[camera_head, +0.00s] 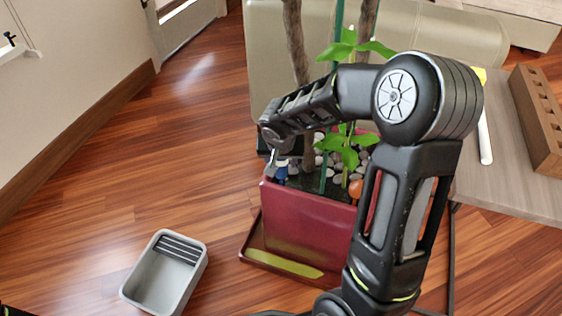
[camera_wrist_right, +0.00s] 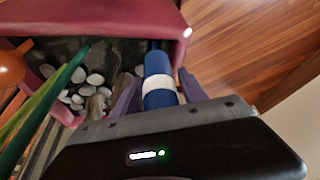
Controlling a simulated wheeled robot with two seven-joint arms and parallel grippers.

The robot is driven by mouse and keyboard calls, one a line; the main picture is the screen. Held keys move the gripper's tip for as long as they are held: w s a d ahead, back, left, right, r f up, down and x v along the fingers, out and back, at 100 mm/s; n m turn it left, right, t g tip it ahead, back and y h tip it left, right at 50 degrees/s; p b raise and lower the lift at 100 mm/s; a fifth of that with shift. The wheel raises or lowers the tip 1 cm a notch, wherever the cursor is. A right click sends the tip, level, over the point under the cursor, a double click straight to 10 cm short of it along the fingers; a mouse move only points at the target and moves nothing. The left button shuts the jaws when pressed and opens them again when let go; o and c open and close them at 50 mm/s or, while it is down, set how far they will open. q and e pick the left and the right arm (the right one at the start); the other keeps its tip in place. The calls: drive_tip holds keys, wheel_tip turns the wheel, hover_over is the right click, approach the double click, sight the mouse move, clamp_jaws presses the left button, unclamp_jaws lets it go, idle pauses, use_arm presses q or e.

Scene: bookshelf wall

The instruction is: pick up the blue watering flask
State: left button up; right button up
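The blue watering flask (camera_wrist_right: 157,66), with a white band around it, stands in the dark soil at the inner edge of the red planter (camera_wrist_right: 120,18). In the head view only a small blue part of the flask (camera_head: 281,174) shows under my right gripper (camera_head: 274,164). In the wrist view my right gripper (camera_wrist_right: 157,92) has one finger on each side of the flask. Narrow gaps seem to show between fingers and flask, so it looks open around it. The flask's lower end is hidden.
The planter (camera_head: 300,220) holds plant stems, green leaves, pale pebbles and an orange ball (camera_head: 356,188). A grey bin (camera_head: 165,275) stands on the floor at left. A table (camera_head: 510,185) with a brown slotted block (camera_head: 541,120) is at right.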

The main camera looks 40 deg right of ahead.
clamp_jaws()
idle(0.3)
drive_tip(key=shift+r, duration=0.1)
drive_tip(key=shift+r, duration=0.45)
wheel_tip(320, 180, up, 11)
drive_tip(key=p, duration=0.4)
drive_tip(key=shift+p, duration=0.35)
drive_tip(key=s+a, duration=1.1)
drive_tip(key=s, duration=0.3)
drive_tip(key=shift+s, duration=0.2)
